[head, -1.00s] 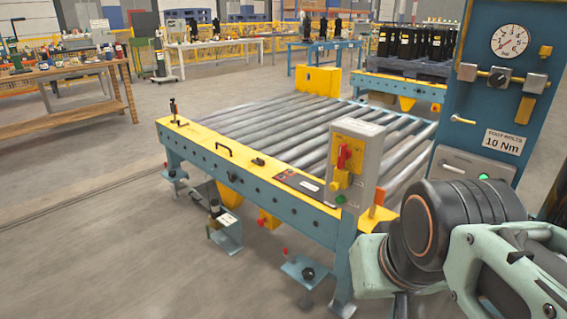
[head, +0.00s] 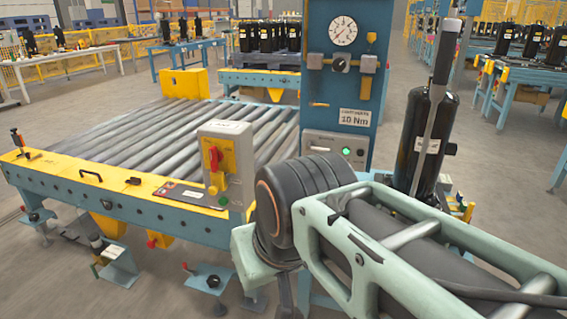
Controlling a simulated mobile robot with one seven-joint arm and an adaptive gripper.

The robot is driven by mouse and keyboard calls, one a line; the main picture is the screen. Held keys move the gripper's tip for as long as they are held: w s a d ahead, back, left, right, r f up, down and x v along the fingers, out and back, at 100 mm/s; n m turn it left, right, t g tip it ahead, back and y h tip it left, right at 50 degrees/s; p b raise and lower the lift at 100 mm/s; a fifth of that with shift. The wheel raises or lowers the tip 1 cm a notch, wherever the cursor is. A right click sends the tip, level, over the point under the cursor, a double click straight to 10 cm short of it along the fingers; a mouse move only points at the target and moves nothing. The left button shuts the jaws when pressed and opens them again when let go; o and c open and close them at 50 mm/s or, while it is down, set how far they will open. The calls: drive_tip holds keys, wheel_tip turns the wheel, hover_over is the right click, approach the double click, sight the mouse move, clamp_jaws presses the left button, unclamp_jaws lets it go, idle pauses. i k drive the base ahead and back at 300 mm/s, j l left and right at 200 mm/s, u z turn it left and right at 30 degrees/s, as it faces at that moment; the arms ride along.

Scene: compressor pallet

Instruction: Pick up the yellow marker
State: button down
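I cannot make out a yellow marker for certain in the head view. A small upright yellow piece (head: 468,212) shows at the right, beside the foot of a tall black cylinder (head: 425,135); it is too small to tell what it is. My arm, with a dark ribbed joint and a pale green frame, fills the lower right and hides part of what lies behind it. My gripper is not in view.
A roller conveyor (head: 140,140) with a yellow and blue edge stands at the left. A grey switch box (head: 227,160) and a blue gauge panel (head: 345,75) stand close behind my arm. Benches with black cylinders are farther back. Open floor (head: 510,215) lies at the right.

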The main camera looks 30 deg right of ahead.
sight(469, 211)
drive_tip(key=z, duration=1.1)
drive_tip(key=i+l+z, duration=0.15)
drive_tip(key=z, duration=0.3)
drive_tip(key=i+l+z, duration=0.15)
drive_tip(key=z, duration=0.25)
drive_tip(key=i+l, duration=0.35)
drive_tip(key=i, duration=0.15)
